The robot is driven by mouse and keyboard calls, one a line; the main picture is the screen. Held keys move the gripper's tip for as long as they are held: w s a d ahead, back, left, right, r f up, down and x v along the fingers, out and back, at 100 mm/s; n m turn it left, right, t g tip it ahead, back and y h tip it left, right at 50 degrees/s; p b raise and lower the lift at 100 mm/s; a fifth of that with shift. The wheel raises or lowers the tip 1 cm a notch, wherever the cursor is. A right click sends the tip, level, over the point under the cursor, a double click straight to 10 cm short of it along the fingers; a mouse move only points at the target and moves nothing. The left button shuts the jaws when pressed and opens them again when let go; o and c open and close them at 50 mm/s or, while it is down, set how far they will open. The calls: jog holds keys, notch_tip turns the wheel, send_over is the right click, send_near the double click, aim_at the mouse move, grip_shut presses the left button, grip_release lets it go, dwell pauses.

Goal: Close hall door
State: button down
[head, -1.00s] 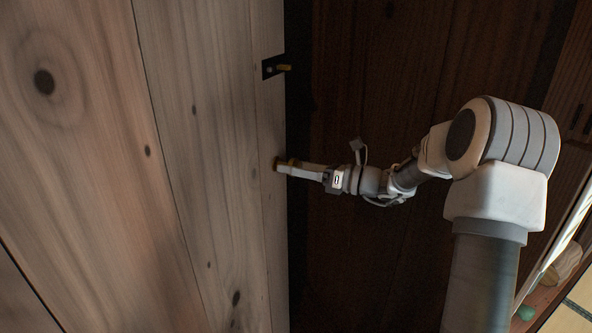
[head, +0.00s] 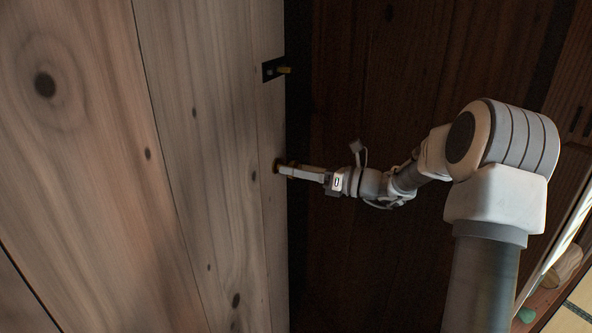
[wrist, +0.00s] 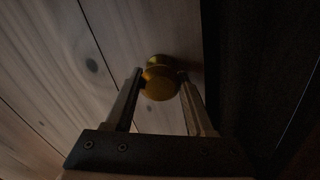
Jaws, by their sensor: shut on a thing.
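The hall door (head: 205,150) is a pale wooden panel with dark knots, filling the left half of the head view. Its right edge stands beside a dark wooden surface. A brass knob (wrist: 160,82) sits near that edge; in the head view it is mostly hidden by my fingers. My gripper (head: 281,168) reaches in from the right at the door's edge. In the wrist view my gripper (wrist: 161,86) has one finger on each side of the knob, shut on it. A dark plate with a small brass latch (head: 276,69) is on the door edge above the knob.
Dark wood panelling (head: 400,70) lies behind my arm. At the lower right are a pale round object (head: 567,262), a small green object (head: 527,314) and a strip of tatami (head: 575,310).

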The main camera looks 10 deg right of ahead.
jog(key=s+d+m+t+h+p, duration=0.1)
jog(key=s+d+t+p, duration=0.1)
jog(key=s+d, duration=0.5)
jog(key=shift+d+m+h+p, duration=0.25)
jog(key=shift+m+h+p, duration=0.05)
jog(key=shift+c, duration=1.2)
grip_release()
jog(key=shift+w+a, duration=0.1)
jog(key=shift+a, duration=0.05)
